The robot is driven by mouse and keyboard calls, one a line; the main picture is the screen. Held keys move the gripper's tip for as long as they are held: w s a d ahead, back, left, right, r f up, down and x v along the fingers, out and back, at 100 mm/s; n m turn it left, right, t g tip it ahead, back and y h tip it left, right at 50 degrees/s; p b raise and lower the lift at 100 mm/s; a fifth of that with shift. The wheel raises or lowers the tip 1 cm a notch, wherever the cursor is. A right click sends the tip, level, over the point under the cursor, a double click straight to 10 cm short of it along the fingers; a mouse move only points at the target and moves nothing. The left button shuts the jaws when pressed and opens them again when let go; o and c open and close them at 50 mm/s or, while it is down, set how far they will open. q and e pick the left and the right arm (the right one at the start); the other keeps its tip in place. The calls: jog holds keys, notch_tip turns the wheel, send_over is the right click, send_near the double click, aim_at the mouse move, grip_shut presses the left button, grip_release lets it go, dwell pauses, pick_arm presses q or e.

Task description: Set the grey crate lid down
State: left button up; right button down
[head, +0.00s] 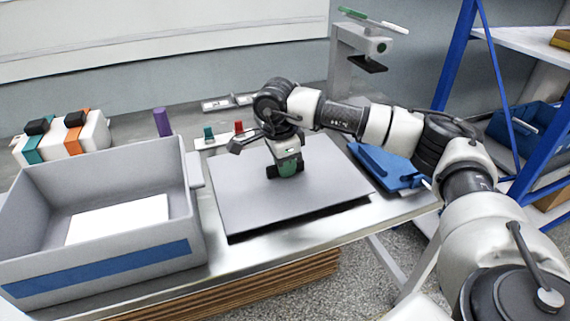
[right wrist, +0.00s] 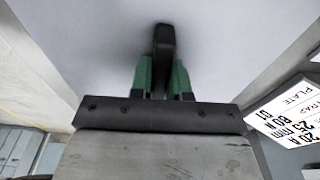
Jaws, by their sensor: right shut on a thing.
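The grey crate lid (head: 240,203) is a flat square panel over the middle of the metal table, right of the open grey crate (head: 60,185). A dark band shows under its front edge; I cannot tell whether it touches the table. My right gripper (head: 287,174) is above the middle of the lid, pointing down. In the right wrist view its green fingers (right wrist: 163,80) are shut on the lid's black handle (right wrist: 164,45), and the lid's pale surface (right wrist: 90,40) fills the background. My left gripper is not in view.
A white sheet (head: 120,218) lies inside the crate. A blue clipboard-like item (head: 385,165) lies right of the lid. A purple cylinder (head: 162,122), green and red small parts and white-and-coloured boxes (head: 90,130) stand behind. A blue-framed shelf (head: 458,55) stands at right.

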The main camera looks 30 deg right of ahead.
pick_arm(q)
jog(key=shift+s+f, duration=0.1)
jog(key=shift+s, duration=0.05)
pick_arm(e)
jog(key=shift+f, duration=0.15)
jog(key=c, duration=1.1)
grip_release()
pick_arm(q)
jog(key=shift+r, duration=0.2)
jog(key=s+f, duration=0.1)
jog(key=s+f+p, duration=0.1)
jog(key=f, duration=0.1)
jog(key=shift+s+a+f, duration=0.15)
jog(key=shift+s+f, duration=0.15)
pick_arm(e)
notch_tip(320, 180, up, 12)
jog(key=a, duration=0.1)
jog(key=shift+w+a, duration=0.15)
jog(key=shift+a, duration=0.05)
